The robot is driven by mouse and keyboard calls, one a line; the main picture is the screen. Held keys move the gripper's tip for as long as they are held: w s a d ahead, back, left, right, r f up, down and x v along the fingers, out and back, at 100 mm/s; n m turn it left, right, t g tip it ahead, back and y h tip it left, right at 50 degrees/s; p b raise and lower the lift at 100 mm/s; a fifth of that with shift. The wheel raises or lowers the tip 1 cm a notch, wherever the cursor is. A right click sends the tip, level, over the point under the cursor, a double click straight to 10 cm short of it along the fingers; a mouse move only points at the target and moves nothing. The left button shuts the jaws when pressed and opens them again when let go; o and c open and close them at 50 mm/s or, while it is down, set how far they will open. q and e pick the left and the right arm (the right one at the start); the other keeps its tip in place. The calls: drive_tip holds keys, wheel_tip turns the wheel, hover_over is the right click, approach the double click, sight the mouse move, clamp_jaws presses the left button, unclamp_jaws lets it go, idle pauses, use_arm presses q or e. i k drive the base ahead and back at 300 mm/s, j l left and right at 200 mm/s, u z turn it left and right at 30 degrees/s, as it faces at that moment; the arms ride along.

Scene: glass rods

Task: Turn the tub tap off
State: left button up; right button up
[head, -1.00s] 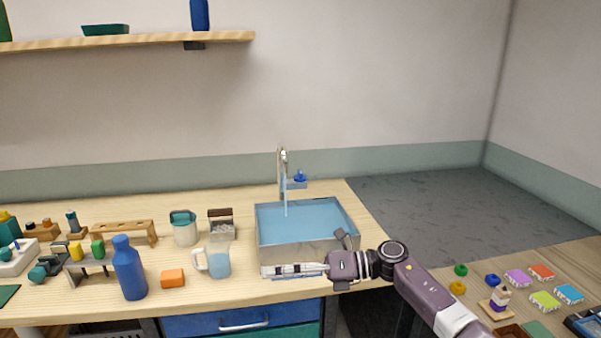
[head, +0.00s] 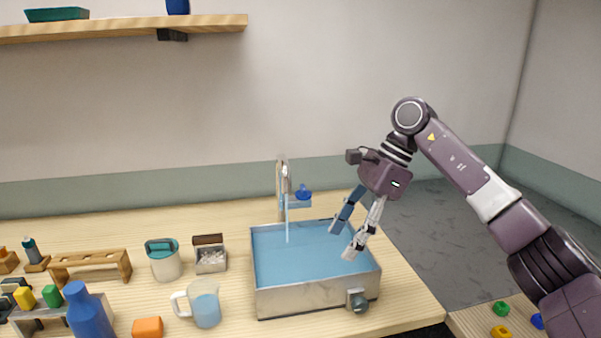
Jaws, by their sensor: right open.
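The tub tap (head: 283,187) stands at the back edge of the tub, with a blue handle (head: 303,192) on its right side. A thin stream of water (head: 286,225) runs from its spout into the tub (head: 300,300). The tub holds blue water (head: 290,258), and a grey knob (head: 357,301) sits low on its front wall. My right gripper (head: 342,240) is open and empty, pointing down over the right part of the tub, to the right of and nearer than the tap handle. My left gripper is not in view.
A pitcher of water (head: 206,304), a teal-lined cup (head: 164,262) and a small box of pale pieces (head: 210,256) stand left of the tub. A blue bottle (head: 88,312) and an orange block (head: 148,327) are nearer. A shelf (head: 120,27) hangs above.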

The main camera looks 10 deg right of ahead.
sight(302, 194)
drive_tip(key=i, duration=1.25)
